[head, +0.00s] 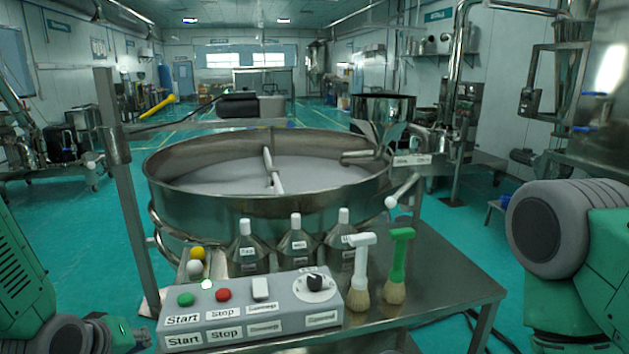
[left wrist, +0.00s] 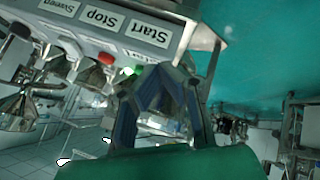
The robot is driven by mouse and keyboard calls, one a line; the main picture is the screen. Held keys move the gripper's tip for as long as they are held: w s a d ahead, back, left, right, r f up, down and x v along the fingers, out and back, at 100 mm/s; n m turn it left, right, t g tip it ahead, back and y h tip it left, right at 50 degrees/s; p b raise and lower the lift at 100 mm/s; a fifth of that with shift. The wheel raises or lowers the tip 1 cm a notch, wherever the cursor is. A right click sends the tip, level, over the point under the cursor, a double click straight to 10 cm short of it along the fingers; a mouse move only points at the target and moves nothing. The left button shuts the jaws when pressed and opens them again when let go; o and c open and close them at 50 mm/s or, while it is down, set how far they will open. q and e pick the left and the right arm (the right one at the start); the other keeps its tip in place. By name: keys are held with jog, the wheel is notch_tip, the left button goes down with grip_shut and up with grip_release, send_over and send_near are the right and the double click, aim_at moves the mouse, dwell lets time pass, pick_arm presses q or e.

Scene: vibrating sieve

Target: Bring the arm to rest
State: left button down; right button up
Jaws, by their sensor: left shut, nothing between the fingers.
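My left arm enters the head view at the lower left, and its gripper (head: 112,336) is low beside the left end of the grey control box (head: 250,316), partly cut off by the bottom edge. In the left wrist view the gripper (left wrist: 163,72) is shut and empty, with the dark fingers meeting at the tips. The box's green Start button (left wrist: 134,70) shows just beyond the tips there; I cannot tell the exact gap. The red Stop button (head: 223,295) sits beside the green one. My right arm (head: 565,235) stands at the right; its gripper is out of view.
The round steel sieve (head: 262,206) with pale material inside stands behind the box. Several white-capped bottles (head: 296,248) and two brushes (head: 397,268) stand on the steel table (head: 455,285). A metal post (head: 122,180) rises at the left. Green floor lies open left of it.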

pick_arm(q)
jog(key=s+d+f+m+g+b, duration=0.1)
jog(key=s+f+m+g+b, duration=0.3)
jog(key=s+f, duration=0.9)
jog(key=s+d+f+m+g+b, duration=0.2)
jog(key=s+f+b, duration=0.8)
jog(key=f, duration=1.1)
jog(key=s+m+g, duration=0.1)
jog(key=s+m, duration=0.1)
jog(key=s, duration=0.2)
jog(key=shift+s+f+g+y+b, duration=0.25)
jog(key=shift+f+g+y+b, duration=0.1)
jog(key=shift+g+y, duration=0.05)
